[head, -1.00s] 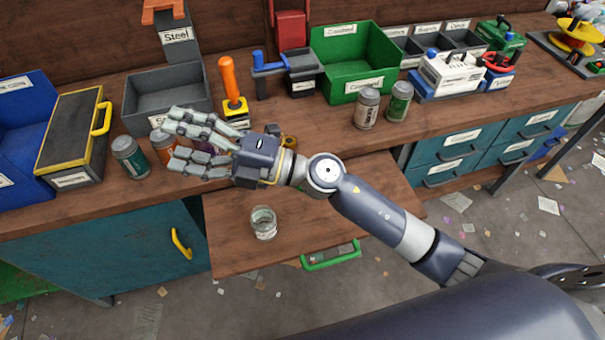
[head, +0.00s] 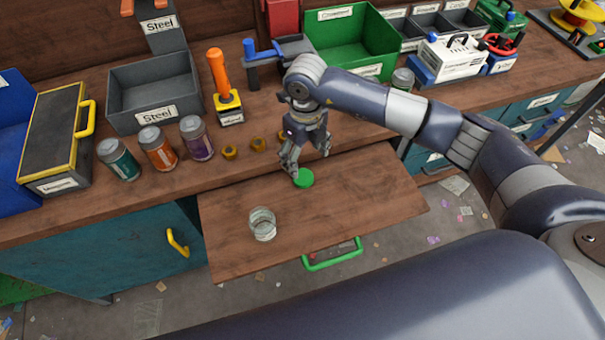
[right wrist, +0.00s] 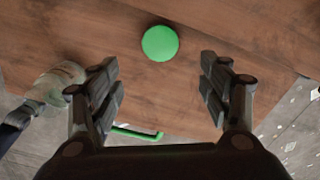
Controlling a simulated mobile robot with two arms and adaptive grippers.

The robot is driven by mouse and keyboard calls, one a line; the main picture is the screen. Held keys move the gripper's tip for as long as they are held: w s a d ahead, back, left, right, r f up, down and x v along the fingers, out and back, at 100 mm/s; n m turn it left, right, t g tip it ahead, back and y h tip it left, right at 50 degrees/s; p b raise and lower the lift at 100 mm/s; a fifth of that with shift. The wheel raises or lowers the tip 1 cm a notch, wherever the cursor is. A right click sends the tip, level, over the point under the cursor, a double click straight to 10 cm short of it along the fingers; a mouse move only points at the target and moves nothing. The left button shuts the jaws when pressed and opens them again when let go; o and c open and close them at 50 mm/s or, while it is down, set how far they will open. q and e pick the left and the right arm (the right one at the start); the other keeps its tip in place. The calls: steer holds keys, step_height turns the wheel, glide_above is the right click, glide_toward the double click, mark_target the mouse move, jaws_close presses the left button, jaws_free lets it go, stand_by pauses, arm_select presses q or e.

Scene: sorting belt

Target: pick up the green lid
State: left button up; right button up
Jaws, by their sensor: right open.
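The green lid (head: 304,178) lies flat on the pull-out wooden board, near its back edge. It shows whole as a round disc in the right wrist view (right wrist: 160,43). My right gripper (head: 305,161) points down just above and behind the lid, with its fingers spread. In the right wrist view the open fingers (right wrist: 162,82) stand left and right, with the lid ahead of the gap between them, and nothing is held. My left gripper is not in view.
A clear glass jar (head: 262,223) stands on the pull-out board (head: 350,215), front left of the lid. Several labelled cans, including an orange one (head: 157,148), and small brass-coloured pieces (head: 259,144) stand on the bench behind. The board's right part is clear.

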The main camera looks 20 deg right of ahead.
mark_target(306, 179)
step_height(306, 179, down, 4)
steer(key=shift+r, duration=0.2)
steer(key=shift+f+p, duration=0.5)
steer(key=shift+f, duration=0.1)
step_height(306, 179, down, 4)
steer(key=shift+w+d+f+p, duration=0.1)
steer(key=shift+f+p, duration=0.1)
steer(key=shift+p, duration=0.25)
steer(key=shift+c, duration=0.2)
steer(key=c, duration=0.7)
